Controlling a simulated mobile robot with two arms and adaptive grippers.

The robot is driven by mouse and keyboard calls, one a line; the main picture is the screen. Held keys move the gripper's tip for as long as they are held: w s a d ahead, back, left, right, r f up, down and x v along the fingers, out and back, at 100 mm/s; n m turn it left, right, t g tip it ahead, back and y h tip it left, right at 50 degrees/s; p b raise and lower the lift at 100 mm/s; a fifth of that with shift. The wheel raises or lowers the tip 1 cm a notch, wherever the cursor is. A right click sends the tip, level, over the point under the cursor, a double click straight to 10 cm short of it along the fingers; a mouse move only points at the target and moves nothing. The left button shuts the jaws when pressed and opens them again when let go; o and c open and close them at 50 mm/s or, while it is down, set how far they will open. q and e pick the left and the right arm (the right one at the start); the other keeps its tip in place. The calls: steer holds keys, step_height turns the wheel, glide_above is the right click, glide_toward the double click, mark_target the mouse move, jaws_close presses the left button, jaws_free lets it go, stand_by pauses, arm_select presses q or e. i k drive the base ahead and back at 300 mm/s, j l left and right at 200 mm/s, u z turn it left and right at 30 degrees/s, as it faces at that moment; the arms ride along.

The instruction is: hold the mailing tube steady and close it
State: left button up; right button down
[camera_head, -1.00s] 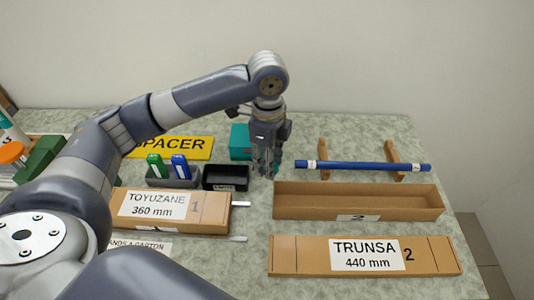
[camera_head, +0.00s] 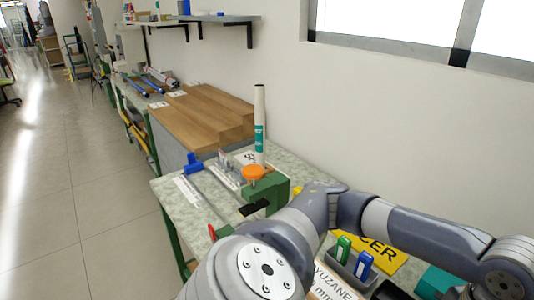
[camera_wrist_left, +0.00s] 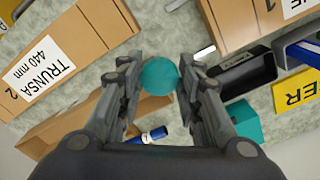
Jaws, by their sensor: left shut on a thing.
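The mailing tube (camera_head: 259,120), white with a teal label, stands upright behind a green clamp-like fixture (camera_head: 268,190) with an orange knob (camera_head: 253,172) in the head view. My right gripper is not in view.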

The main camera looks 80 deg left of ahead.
mark_target(259, 89)
steer(key=k+u, duration=0.25)
steer(key=u, duration=0.25)
steer(key=k+j+u, duration=0.15)
steer(key=u, duration=0.3)
steer(key=k+j+u, duration=0.2)
steer(key=u, duration=0.3)
steer(key=k+j, duration=0.15)
steer(key=j, duration=0.15)
steer(key=k+j+u, duration=0.1)
steer(key=j, duration=0.2)
steer(key=k+j, duration=0.15)
steer(key=j, duration=0.2)
steer(key=k+j, duration=0.15)
steer(key=j, duration=0.15)
steer(key=u, duration=0.05)
